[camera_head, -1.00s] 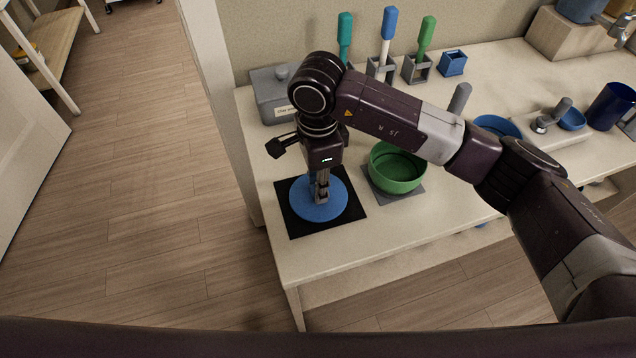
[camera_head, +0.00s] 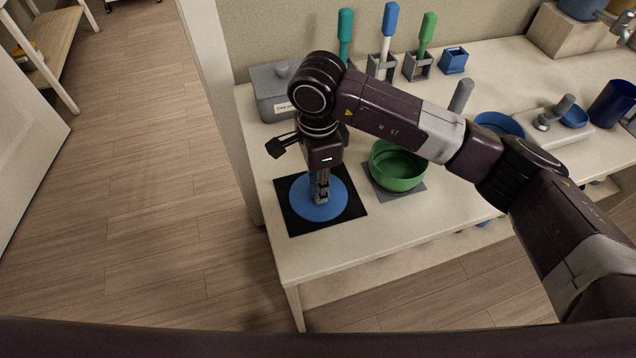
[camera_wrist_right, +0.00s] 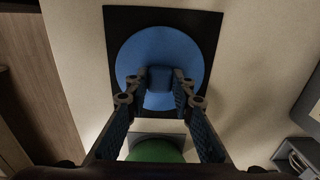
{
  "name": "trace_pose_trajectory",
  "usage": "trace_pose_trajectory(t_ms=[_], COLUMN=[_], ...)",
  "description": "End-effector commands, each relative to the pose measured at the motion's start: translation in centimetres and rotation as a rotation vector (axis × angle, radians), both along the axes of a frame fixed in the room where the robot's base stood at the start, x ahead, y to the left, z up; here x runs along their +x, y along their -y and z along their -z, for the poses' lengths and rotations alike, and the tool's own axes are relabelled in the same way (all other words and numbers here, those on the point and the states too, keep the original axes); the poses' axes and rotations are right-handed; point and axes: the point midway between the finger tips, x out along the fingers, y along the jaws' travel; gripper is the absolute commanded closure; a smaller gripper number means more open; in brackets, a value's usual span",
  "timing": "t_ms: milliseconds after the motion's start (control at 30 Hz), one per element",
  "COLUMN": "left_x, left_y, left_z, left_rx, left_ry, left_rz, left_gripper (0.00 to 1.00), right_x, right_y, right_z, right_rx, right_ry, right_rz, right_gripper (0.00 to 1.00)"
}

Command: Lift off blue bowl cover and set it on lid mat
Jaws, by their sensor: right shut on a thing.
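The blue bowl cover (camera_head: 337,205) is a flat round disc with a raised blue knob, over the black lid mat (camera_head: 288,218) at the table's near left corner. In the right wrist view the cover (camera_wrist_right: 140,52) lies within the outline of the mat (camera_wrist_right: 117,18). My right gripper (camera_head: 320,197) points straight down and is shut on the cover's knob (camera_wrist_right: 160,78). I cannot tell whether the cover's underside touches the mat. My left gripper is not in view.
An open green bowl (camera_head: 398,170) stands on a grey mat (camera_head: 408,193) just right of the lid mat. A grey lidded box (camera_head: 268,95), tools in holders and a small blue cup (camera_head: 454,60) stand behind. A blue bowl (camera_head: 498,124) is farther right.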

Motion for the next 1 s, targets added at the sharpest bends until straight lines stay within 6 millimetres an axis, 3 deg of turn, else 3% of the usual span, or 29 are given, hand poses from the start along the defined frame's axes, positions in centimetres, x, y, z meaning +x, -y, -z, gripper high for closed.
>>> trace_pose_trajectory(t_ms=[100, 133, 300, 1000], left_x=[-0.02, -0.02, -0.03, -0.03], left_y=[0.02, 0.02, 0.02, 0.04], left_z=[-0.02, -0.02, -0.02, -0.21], left_rx=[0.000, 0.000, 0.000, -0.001], left_ry=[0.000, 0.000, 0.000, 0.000], left_rz=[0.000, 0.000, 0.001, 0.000], left_gripper=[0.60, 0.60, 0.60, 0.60], right_x=[0.00, 0.00, 0.00, 0.01], right_y=[0.01, 0.01, 0.02, 0.01], right_z=[0.00, 0.00, 0.01, -0.39], right_rx=[0.000, 0.000, 0.000, 0.000], right_ry=[0.000, 0.000, 0.000, 0.000], right_rz=[0.000, 0.000, 0.000, 0.000], right_gripper=[1.00, 0.77, 0.58, 0.57])
